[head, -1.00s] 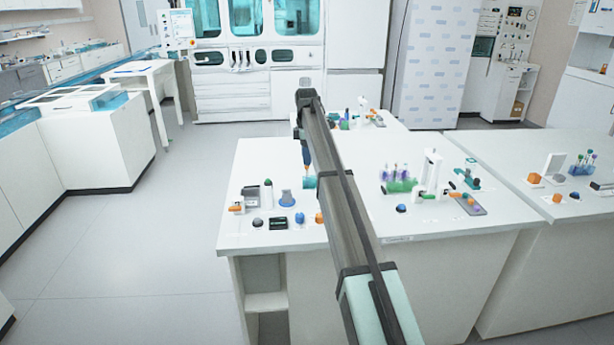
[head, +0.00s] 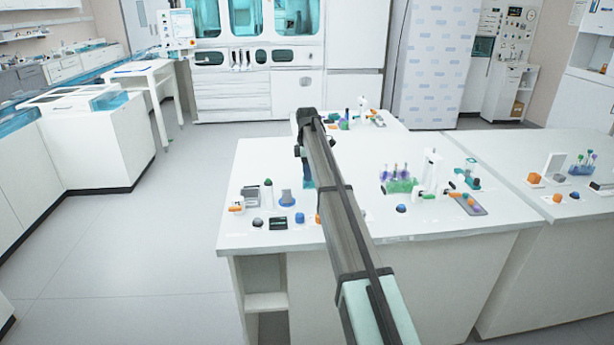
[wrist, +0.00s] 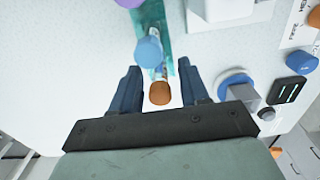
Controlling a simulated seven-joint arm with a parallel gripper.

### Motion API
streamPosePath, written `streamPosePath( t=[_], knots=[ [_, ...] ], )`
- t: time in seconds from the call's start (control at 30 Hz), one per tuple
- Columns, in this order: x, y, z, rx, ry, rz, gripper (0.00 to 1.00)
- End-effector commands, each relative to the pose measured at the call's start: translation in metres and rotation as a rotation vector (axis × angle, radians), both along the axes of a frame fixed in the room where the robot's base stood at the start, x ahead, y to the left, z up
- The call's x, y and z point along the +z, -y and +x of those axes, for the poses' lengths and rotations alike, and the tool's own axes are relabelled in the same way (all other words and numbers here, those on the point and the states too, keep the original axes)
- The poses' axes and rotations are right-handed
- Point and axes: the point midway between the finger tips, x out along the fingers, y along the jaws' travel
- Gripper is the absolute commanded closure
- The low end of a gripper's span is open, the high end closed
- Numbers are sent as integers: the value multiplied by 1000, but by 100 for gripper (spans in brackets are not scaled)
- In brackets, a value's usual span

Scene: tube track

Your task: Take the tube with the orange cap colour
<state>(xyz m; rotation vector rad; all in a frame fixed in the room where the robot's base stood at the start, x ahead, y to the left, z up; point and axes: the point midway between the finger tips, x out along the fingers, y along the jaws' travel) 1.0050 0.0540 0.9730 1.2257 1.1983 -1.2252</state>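The orange-capped tube (wrist: 159,93) shows in the wrist view as a round orange cap between the fingers. A blue-capped tube (wrist: 148,52) and, at the top edge, a purple cap (wrist: 128,3) line up beyond it at a teal rack (wrist: 165,38). My gripper (wrist: 158,68) is open, its dark blue fingers on either side of the orange cap with a visible gap on both sides. The cap's exact height between the fingers cannot be told.
In the wrist view, a blue round item (wrist: 236,84), a black device (wrist: 287,92) and a blue knob (wrist: 302,62) lie to the right. In the head view, a green rack (head: 400,186) with purple-capped tubes stands right of my arm. The table's left front is fairly crowded.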

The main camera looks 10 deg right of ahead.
Motion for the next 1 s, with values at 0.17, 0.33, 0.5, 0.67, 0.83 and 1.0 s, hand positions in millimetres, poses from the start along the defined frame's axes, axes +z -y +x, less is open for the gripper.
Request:
streamPosePath(
  t=[0.17,0.33,0.5,0.67,0.83,1.0],
  knots=[
    [0,0,0,0,0,0,73],
    [0,0,0,0,0,0,89],
    [0,0,0,0,0,0,96],
    [1,0,0,0,0,0,96],
    [10,0,0,0,0,0,96],
    [30,0,1,0,1,0,96]
  ],
)
